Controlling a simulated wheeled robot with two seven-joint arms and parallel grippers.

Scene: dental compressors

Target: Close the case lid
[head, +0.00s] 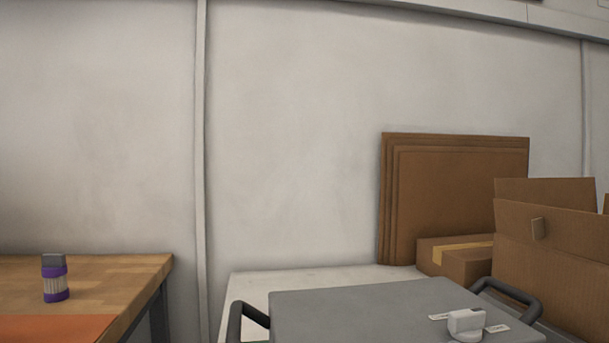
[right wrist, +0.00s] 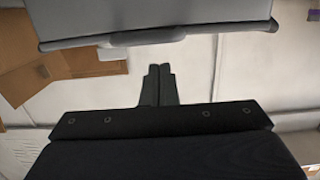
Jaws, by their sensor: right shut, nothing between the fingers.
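A grey case lid (head: 360,310) shows at the bottom of the head view, its near part cut off by the frame edge. A white fitting (head: 466,322) and small white labels are on its right part. Dark handles (head: 510,292) stand at both sides. I cannot tell how far the lid is open. My left gripper is out of view.
A white surface (head: 300,279) lies behind the case. Cardboard boxes (head: 550,245) and flat cardboard sheets (head: 460,190) stand at the right. A wooden table (head: 110,275) at the left holds a purple-banded container (head: 55,280) and an orange mat (head: 50,328).

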